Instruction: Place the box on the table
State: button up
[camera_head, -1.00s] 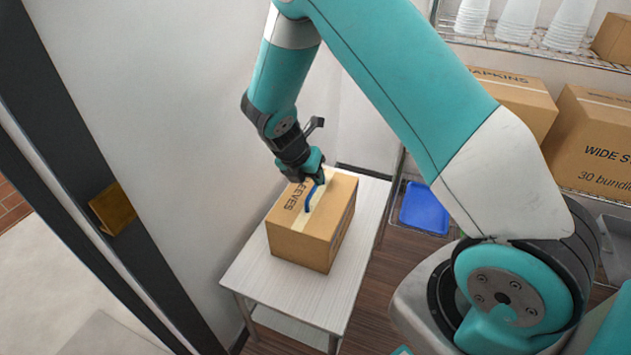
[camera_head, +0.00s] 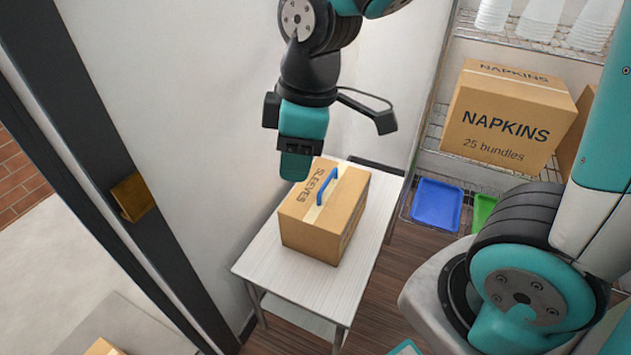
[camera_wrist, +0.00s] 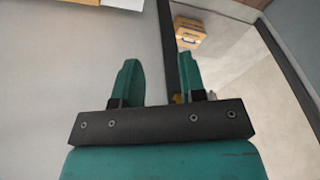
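The cardboard box (camera_head: 318,235) marked SLEEVES, with a blue handle on top, sits upright on the small white table (camera_head: 285,272) against the wall. My gripper (camera_head: 295,166) is raised above and left of the box, apart from its handle. In the wrist view my gripper (camera_wrist: 160,82) shows two teal fingers spread apart with nothing between them. The wrist view faces the wall and doorway; the SLEEVES box cannot be made out there.
A wire shelf at right holds a NAPKINS box (camera_head: 508,122), stacked cups (camera_head: 540,15), a blue tray (camera_head: 437,205) and a green tray (camera_head: 483,211). A dark door frame (camera_head: 120,190) stands at left. Another box (camera_wrist: 190,32) shows beyond it in the wrist view.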

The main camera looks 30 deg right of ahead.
jog(key=s+a+r+m+y, duration=0.2)
jog(key=s+a+r+m, duration=0.1)
jog(key=s, duration=0.7)
jog(key=shift+r+m+g, duration=0.3)
jog(key=shift+r+m, duration=0.1)
jog(key=shift+m, duration=0.5)
notch_tip(320, 180, up, 15)
jog(key=p, duration=1.5)
